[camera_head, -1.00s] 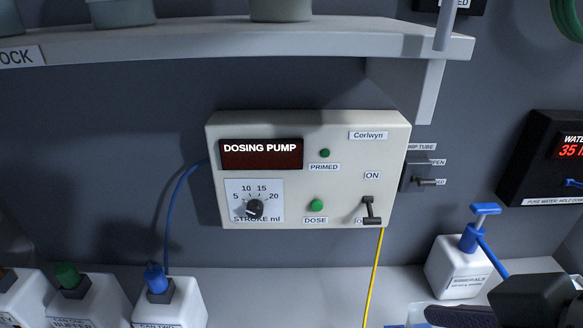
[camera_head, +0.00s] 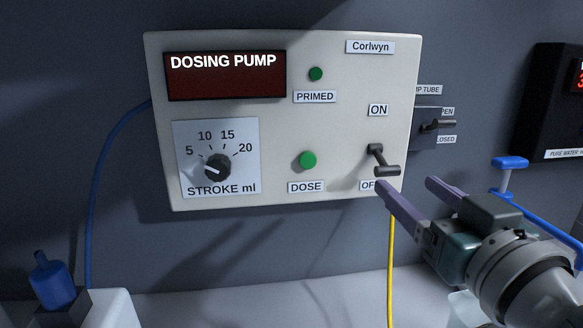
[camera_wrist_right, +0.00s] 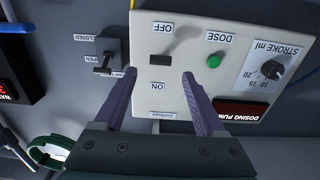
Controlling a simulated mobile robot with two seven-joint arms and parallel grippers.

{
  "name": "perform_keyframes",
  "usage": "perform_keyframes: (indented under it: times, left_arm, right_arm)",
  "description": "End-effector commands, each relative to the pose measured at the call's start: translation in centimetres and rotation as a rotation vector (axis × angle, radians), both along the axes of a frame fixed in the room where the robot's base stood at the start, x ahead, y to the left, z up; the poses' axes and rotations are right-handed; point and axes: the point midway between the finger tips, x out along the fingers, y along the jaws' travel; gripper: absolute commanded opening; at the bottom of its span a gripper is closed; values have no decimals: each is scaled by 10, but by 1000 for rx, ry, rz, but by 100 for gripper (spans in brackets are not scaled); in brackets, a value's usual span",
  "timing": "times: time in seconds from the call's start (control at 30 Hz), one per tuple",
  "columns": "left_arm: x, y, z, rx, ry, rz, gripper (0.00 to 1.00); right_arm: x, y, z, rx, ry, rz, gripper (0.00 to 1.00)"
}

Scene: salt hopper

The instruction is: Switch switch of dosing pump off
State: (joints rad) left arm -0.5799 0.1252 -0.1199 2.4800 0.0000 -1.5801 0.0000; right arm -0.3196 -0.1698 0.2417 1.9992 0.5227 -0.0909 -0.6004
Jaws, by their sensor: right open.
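In the right wrist view, upside down, the switch (camera_wrist_right: 160,60) shows beyond and between my fingertips. My right gripper (camera_head: 406,184) is open and empty, just below and right of the switch; I cannot tell whether it touches it. Its purple fingers also show in the wrist view (camera_wrist_right: 159,74). My left gripper is out of view.
A tube valve (camera_head: 434,125) with its own small lever is right of the pump. A yellow tube (camera_head: 391,270) hangs below it, and a blue tube (camera_head: 97,190) runs down at left. A blue pump top (camera_head: 509,163) is at right.

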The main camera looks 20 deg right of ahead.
Motion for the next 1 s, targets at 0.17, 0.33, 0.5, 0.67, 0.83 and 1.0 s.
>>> perform_keyframes:
  times: [0.17,0.33,0.5,0.67,0.83,1.0]
  left_arm:
    - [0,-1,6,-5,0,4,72]
    - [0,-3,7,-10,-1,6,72]
    - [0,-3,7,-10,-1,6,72]
    - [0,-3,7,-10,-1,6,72]
    - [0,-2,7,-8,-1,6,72]
    - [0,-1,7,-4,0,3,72]
  right_arm:
    - [33,-7,2,0,-1,2,72]
    - [58,-14,1,-2,0,2,72]
    - [69,-16,0,-1,1,2,72]
    - [71,-17,0,-1,1,2,72]
    - [71,-17,0,-1,1,2,69]
    - [71,-17,0,-1,1,2,50]
